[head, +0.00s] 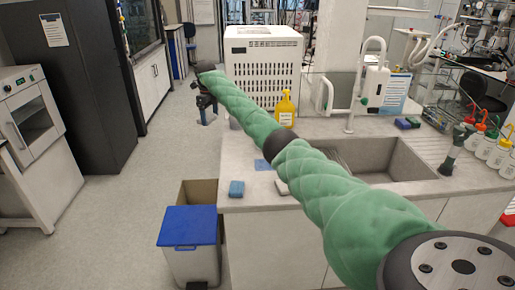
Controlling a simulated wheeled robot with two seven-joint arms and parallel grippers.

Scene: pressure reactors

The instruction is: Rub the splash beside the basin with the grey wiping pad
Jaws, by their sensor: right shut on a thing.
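My right gripper (206,106), at the far end of the green-sleeved arm, is out beyond the counter's left end, over the floor. It is shut on a small grey thing (208,118) that looks like the grey wiping pad; it is too small to be sure. A flat light-blue patch (262,164), looking like the splash, lies on the counter left of the basin (405,162). My arm crosses in front of the basin's left part and close to the patch. My left gripper is not in view.
A blue sponge (237,188) and a pale pad (281,187) lie near the counter's front edge. A yellow bottle (285,110) stands behind. A blue-lidded bin (189,226) is below the counter's left end. Several wash bottles (486,146) stand at right.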

